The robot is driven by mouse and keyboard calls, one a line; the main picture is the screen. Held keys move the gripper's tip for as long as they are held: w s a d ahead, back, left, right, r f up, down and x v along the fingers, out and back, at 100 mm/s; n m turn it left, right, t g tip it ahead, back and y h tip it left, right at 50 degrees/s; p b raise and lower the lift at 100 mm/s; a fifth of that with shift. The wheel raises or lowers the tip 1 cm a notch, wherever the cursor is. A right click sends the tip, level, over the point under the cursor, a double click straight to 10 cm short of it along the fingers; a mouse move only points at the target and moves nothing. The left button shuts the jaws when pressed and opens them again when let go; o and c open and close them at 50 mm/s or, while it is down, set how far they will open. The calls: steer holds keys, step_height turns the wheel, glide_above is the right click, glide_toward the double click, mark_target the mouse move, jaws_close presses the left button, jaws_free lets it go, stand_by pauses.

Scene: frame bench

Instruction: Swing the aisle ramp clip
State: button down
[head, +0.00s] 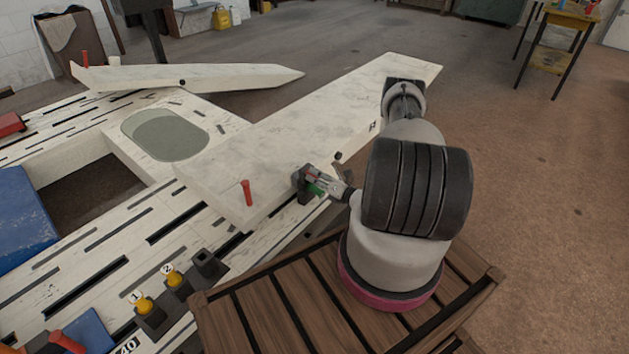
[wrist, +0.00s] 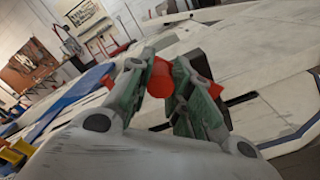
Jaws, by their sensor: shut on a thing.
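My gripper (head: 316,184) is at the near edge of the long white ramp-like board (head: 300,125), beside a dark block (head: 303,190). In the wrist view, my gripper (wrist: 165,72) has its green-grey fingers shut on a red rounded part (wrist: 159,80). I cannot tell for sure that this part is the aisle ramp clip. Its lower end and the way it is mounted are hidden by the fingers. A red peg (head: 247,193) stands upright on the board's near left corner, apart from my gripper.
Two yellow knobs, marked 1 (head: 145,305) and 2 (head: 172,277), sit in dark holders on the slotted bench, next to an empty holder (head: 208,264). A second white board (head: 190,76) lies behind. A slatted wooden platform (head: 270,317) is at front. Open floor (head: 540,180) lies right.

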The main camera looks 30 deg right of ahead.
steer(key=shift+w+d+r+m, duration=0.15)
steer(key=shift+d+m, duration=0.25)
steer(key=shift+m, duration=0.75)
steer(key=shift+w+d+r+m, duration=0.2)
steer(key=shift+d+m, duration=0.25)
steer(key=shift+m, duration=0.65)
steer(key=shift+w+d+r+m, duration=0.15)
steer(key=shift+d+m, duration=0.25)
steer(key=shift+m, duration=0.75)
steer(key=c, duration=1.3)
jaws_free()
steer(key=shift+o, duration=0.2)
steer(key=v, duration=1.2)
